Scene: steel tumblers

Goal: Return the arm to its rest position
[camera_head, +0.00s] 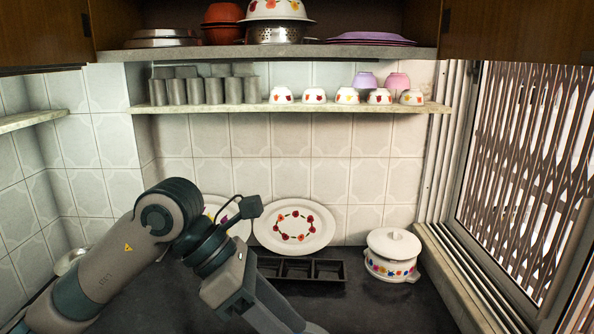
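My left arm (125,260) comes in from the lower left and bends at a raised joint. Its wrist points down to the right, over the dark counter (385,310). My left gripper (290,318) is at the bottom edge of the picture, partly cut off, and I cannot tell how far its fingers are apart. Nothing shows in its grasp. My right arm and gripper are not in view. Several steel tumblers (196,91) stand in a row at the left of the wall shelf (290,108), well above my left arm.
A black sectioned tray (333,271) lies just right of my wrist. A flowered plate (263,226) leans on the wall behind it, with another partly hidden by my arm. A lidded white pot (393,240) stands near the window (520,190). The counter's front right is clear.

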